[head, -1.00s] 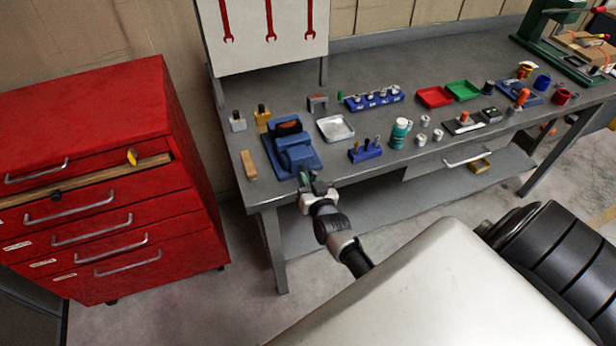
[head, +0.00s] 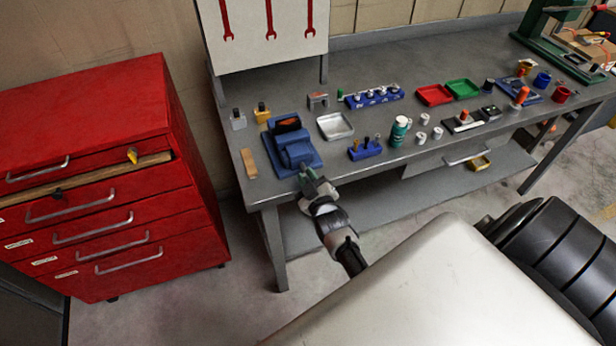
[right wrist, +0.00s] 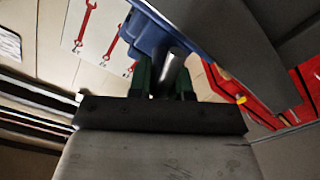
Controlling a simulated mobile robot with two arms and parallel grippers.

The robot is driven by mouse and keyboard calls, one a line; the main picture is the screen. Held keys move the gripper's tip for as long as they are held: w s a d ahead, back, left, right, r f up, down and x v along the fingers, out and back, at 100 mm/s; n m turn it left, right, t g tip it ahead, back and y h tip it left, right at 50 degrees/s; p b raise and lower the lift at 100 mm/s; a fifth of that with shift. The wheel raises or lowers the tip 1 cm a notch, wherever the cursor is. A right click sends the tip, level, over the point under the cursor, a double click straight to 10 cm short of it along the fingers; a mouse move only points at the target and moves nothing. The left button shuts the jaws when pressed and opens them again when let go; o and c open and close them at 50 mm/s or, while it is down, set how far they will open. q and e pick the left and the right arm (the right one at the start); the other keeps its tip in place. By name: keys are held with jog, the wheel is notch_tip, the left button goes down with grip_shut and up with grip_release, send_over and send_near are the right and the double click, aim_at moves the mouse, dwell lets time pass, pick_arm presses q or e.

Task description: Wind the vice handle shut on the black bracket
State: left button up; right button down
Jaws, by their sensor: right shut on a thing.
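The blue vice (head: 297,152) stands at the near left corner of the grey workbench. A dark piece with some orange (head: 287,124) shows at the vice's far part; I cannot make out clearly whether it is the black bracket. My right gripper (head: 309,178) is at the vice's near end, at the bench's front edge. In the right wrist view its green fingers (right wrist: 163,82) are shut on the grey metal vice handle (right wrist: 173,66), with the blue vice body (right wrist: 150,35) just beyond. The gripper hides most of the handle in the head view. My left gripper is out of view.
A silver tray (head: 335,126) and a blue holder with small parts (head: 365,149) stand right of the vice. A wooden block (head: 249,163) lies left of it. A red drawer cabinet (head: 110,190) stands left of the workbench (head: 440,75), its top drawer partly open.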

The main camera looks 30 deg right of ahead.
dwell(0.3)
jog(key=c, duration=1)
grip_release()
jog(key=b+v, duration=0.2)
jog(key=v, duration=0.8)
jog(key=shift+s+a, duration=0.2)
jog(key=shift+s, duration=0.15)
